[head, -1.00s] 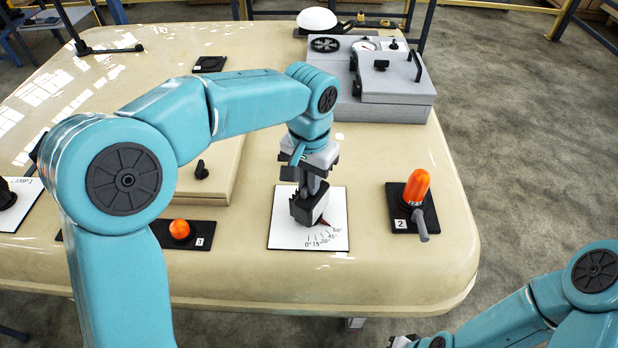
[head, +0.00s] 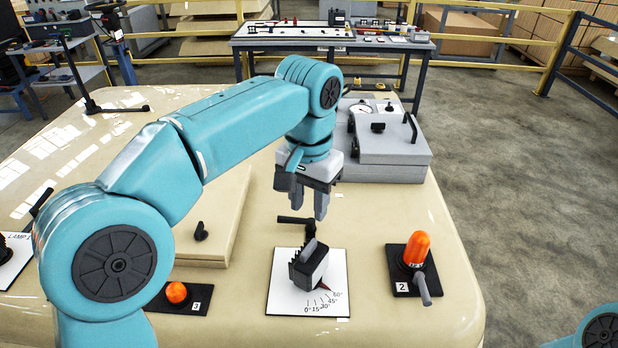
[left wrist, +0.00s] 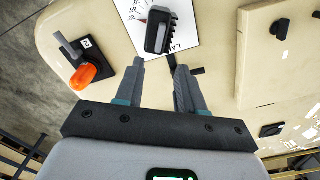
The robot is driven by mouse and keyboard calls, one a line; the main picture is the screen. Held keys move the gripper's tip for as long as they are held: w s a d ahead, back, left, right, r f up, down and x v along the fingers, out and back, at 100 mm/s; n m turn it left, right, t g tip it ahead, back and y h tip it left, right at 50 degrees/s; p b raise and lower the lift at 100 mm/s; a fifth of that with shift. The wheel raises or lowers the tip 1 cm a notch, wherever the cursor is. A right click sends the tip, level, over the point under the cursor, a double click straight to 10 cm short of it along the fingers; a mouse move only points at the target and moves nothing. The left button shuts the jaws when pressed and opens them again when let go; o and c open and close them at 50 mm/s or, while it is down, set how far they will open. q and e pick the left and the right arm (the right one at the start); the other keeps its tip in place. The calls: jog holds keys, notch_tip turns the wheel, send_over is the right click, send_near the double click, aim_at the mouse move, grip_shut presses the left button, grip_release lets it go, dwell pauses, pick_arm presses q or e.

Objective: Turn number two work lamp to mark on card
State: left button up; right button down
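The work lamp (head: 309,266), a black finned head, sits tilted on a white card (head: 280,302) with marks from 0° to 60°. Its red pointer (head: 324,286) lies towards the 45° and 60° end; the exact mark is too small to tell. In the left wrist view the lamp (left wrist: 157,30) is just beyond the fingertips (left wrist: 160,64). Part of the card's lettering shows there. My right gripper is out of view.
An orange lamp on a black base numbered 2 (head: 416,250) stands right of the card. An orange button (head: 176,292) is at left, a grey box (head: 390,152) behind. Bare tabletop lies between.

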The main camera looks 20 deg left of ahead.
pick_arm(q)
jog(key=shift+r+p, duration=0.35)
jog(key=shift+r, duration=2.05)
jog(key=shift+w, duration=0.1)
